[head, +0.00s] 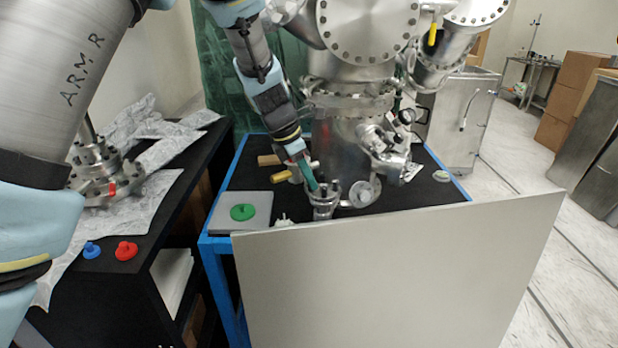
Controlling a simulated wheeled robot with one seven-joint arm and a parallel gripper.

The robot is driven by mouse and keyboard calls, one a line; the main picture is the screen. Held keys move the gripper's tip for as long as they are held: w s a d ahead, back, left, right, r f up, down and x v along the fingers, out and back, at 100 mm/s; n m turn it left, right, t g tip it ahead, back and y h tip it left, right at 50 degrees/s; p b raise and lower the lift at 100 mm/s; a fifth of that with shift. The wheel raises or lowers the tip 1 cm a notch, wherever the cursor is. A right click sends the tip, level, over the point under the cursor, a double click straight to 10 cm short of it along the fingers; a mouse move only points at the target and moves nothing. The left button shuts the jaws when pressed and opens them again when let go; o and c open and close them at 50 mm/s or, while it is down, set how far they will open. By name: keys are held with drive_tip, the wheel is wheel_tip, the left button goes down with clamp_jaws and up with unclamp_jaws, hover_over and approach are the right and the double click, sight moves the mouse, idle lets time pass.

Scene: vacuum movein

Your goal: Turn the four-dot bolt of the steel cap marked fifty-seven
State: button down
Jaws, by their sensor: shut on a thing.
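My gripper (299,154) reaches down from the top of the head view to the steel fitting at the front of the blue-framed table. It is shut on a slim teal piece (309,178), whose lower end is at the rim of a small steel flanged cap (323,206). I cannot tell whether the teal piece touches a bolt there. The number on the cap and any dot marks on its bolts are too small to read. Another round steel flange (361,194) sits just right of the cap.
A large steel chamber (345,140) with ports stands behind the cap. A grey panel (400,275) blocks the table's front. A green disc (242,212) lies on a grey plate at left. Red (126,250) and blue (91,250) knobs sit on the black bench.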

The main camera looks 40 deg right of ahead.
drive_tip(key=shift+m, duration=0.3)
drive_tip(key=shift+w+r+m+g+y+p, duration=0.1)
drive_tip(key=shift+m+g+y+p, duration=0.35)
drive_tip(key=shift+m, duration=0.75)
drive_tip(key=shift+m+g+y+p, duration=0.25)
drive_tip(key=shift+m+g+p, duration=0.35)
drive_tip(key=shift+m, duration=0.8)
drive_tip(key=c, duration=1.1)
unclamp_jaws()
drive_tip(key=w+a+r+b, duration=0.1)
drive_tip(key=w+a, duration=0.2)
drive_tip(key=w+a+r+b, duration=0.2)
drive_tip(key=w+a, duration=0.1)
drive_tip(key=w, duration=0.1)
drive_tip(key=w+a+r+b, duration=0.1)
drive_tip(key=w+a, duration=0.2)
drive_tip(key=shift+w+r, duration=0.2)
drive_tip(key=shift+w, duration=0.15)
